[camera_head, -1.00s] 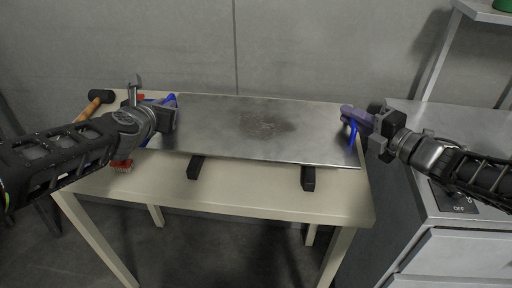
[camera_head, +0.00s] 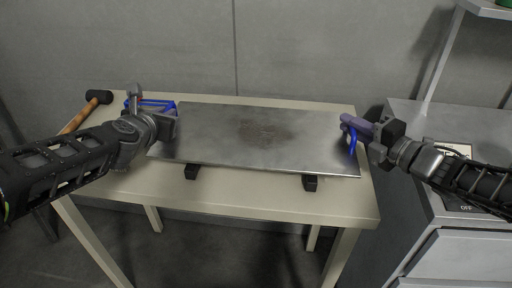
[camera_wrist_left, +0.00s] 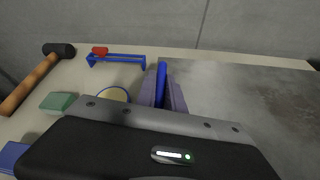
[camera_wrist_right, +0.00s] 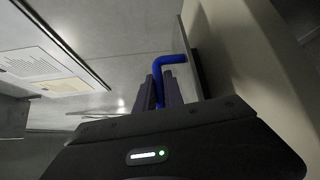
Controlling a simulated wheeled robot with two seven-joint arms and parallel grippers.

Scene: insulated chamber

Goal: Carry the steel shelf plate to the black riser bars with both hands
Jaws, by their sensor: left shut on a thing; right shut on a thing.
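The steel shelf plate (camera_head: 230,145) is a wide grey sheet with a dark stain, spanning the table between my grippers. My left gripper (camera_head: 172,122) is shut on a blue handle at the plate's left end; this handle shows between the fingers in the left wrist view (camera_wrist_left: 161,82). My right gripper (camera_head: 352,125) is shut on the blue handle (camera_head: 352,145) at the right end. The front ends of the black riser bars, left (camera_head: 192,172) and right (camera_head: 310,183), stick out below the plate's front edge; the rest is hidden. I cannot tell whether plate and bars touch.
The cream table (camera_head: 250,204) is clear in front. A mallet (camera_wrist_left: 35,75), a red and blue clamp (camera_wrist_left: 115,60), a green block (camera_wrist_left: 58,102) and a ring-shaped roll (camera_wrist_left: 114,92) lie left of the plate. A grey cabinet (camera_head: 455,245) stands at the right, a wall behind.

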